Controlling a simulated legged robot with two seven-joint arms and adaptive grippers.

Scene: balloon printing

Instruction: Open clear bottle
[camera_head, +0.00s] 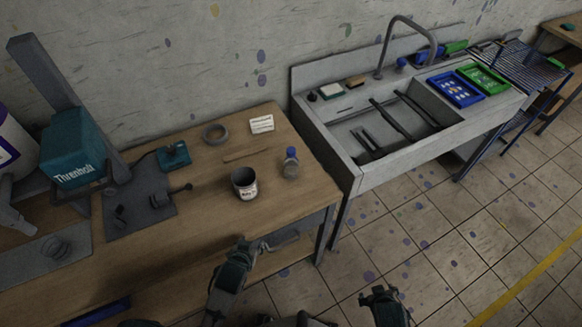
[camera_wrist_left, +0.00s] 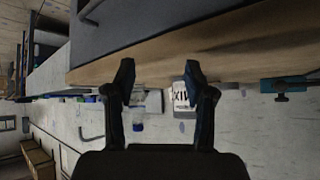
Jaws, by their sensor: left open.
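The clear bottle (camera_head: 290,163) with a blue cap stands upright on the wooden table, right of a dark cup (camera_head: 244,183) with a white label. My left gripper (camera_head: 262,246) is in front of the table's near edge, apart from both. In the left wrist view, which is upside down, my left gripper (camera_wrist_left: 159,72) is open with nothing between its fingers. Beyond the fingers are the bottle (camera_wrist_left: 138,112), cap on, and the cup (camera_wrist_left: 181,97) with "MIX" lettering. My right gripper (camera_head: 385,303) is low in the head view, over the floor; its jaw state is unclear.
A teal-headed press (camera_head: 76,148) stands at the left of the table (camera_head: 215,230). A sink (camera_head: 350,176) stands to the right.

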